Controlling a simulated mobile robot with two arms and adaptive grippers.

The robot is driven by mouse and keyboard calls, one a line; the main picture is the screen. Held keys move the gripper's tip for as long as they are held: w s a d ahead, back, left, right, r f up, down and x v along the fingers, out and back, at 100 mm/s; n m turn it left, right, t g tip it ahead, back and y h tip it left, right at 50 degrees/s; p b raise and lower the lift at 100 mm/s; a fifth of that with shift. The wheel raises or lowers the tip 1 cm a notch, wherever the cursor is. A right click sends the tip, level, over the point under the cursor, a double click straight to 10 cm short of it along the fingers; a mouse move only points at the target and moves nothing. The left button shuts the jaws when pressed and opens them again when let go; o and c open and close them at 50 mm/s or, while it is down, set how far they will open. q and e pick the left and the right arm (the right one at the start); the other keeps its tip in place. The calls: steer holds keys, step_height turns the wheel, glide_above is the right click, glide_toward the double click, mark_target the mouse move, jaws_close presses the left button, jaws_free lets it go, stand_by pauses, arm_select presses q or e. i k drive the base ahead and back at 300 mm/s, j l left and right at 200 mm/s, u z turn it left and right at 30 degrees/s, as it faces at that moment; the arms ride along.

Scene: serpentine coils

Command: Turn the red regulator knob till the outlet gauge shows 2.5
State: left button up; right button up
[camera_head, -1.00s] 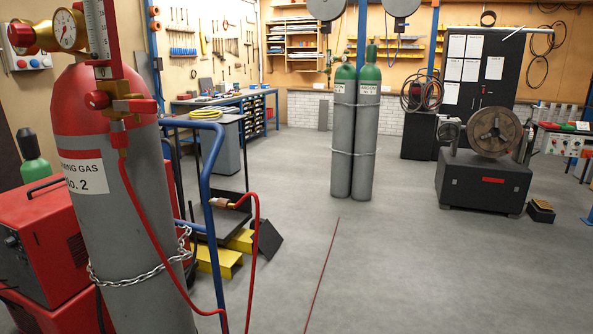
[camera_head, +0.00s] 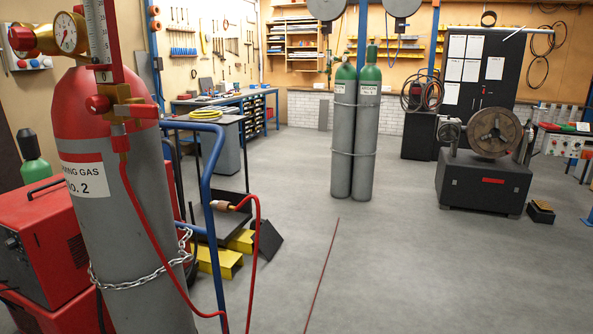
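A brass regulator (camera_head: 42,43) sits at the top of a grey gas cylinder (camera_head: 140,215) with a red shoulder, at the left. A red knob (camera_head: 21,37) is at the regulator's left end. A second gauge is not clearly in view. Below a white scale in a red frame (camera_head: 97,30) is a smaller red knob (camera_head: 98,103) on a brass block. Neither of my grippers is in view.
A chain (camera_head: 140,275) wraps the cylinder. A red hose (camera_head: 145,225) hangs from the brass block. A red machine (camera_head: 38,240) stands at the left. A blue trolley frame (camera_head: 208,200) is to the right.

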mark_target(21, 38)
steer(key=u, duration=1.25)
